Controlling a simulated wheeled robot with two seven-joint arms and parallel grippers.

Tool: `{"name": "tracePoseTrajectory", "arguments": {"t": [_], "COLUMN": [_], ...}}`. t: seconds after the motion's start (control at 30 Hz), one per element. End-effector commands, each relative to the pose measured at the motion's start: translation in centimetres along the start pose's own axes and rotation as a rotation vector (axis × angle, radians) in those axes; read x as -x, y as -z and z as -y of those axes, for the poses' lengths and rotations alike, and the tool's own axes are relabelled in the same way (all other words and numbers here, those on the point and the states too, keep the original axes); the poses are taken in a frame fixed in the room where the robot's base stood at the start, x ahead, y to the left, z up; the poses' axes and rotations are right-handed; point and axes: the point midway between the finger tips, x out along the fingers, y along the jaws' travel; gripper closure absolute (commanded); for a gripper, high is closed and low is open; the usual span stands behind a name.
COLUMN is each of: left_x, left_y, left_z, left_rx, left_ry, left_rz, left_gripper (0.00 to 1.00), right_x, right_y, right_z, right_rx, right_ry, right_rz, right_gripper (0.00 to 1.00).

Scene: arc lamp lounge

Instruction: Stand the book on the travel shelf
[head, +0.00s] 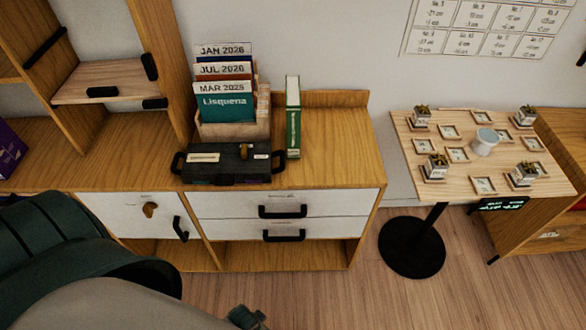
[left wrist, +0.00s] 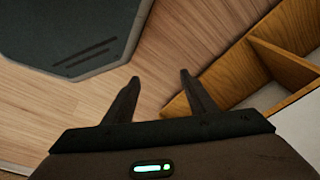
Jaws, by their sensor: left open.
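A green book with a white band (head: 293,128) stands upright on the wooden cabinet top, right of the wooden file box. A teal item lettered "Lisquena" (head: 225,106) stands in the front of that box; I cannot tell whether it is a book or a card. No shelf is readably marked as the travel shelf. A wooden shelf unit (head: 100,82) rises at the left. My left gripper (left wrist: 160,77) is open and empty above the wood floor in the left wrist view. My right gripper is not in view.
A black case with handles (head: 228,165) lies in front of the file box (head: 236,128). The cabinet top (head: 335,140) is bare right of the green book. A small round-based table (head: 480,150) holds potted plants and a cup. Drawers with black handles face me.

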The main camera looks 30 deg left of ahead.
Motion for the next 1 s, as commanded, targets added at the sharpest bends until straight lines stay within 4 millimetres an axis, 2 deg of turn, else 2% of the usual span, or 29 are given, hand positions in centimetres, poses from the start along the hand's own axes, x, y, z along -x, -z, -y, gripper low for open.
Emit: {"name": "tracePoseTrajectory", "arguments": {"t": [0.03,0.2,0.33,0.5,0.7,1.0], "left_x": [-2.3,-7.8,-10.8,-12.9,-13.7,-13.7], "left_y": [-1.8,-7.4,-11.9,-16.6,-19.2,-19.5], "left_z": [-0.1,-0.4,-0.5,-0.6,-0.5,-0.5], "left_rx": [-0.002,-0.009,-0.013,-0.019,-0.023,-0.023], "left_ry": [-0.002,-0.005,-0.006,-0.008,-0.008,-0.008], "left_rz": [0.017,0.047,0.067,0.087,0.095,0.096], "left_gripper": [0.49,0.49,0.49,0.49,0.49,0.49], "right_x": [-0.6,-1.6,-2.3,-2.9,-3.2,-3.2], "right_y": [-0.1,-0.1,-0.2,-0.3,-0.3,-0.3], "right_z": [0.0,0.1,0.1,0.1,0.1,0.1], "right_rx": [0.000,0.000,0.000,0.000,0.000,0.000], "right_ry": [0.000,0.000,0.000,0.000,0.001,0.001], "right_rz": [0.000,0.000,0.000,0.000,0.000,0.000], "right_gripper": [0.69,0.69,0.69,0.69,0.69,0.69]}}
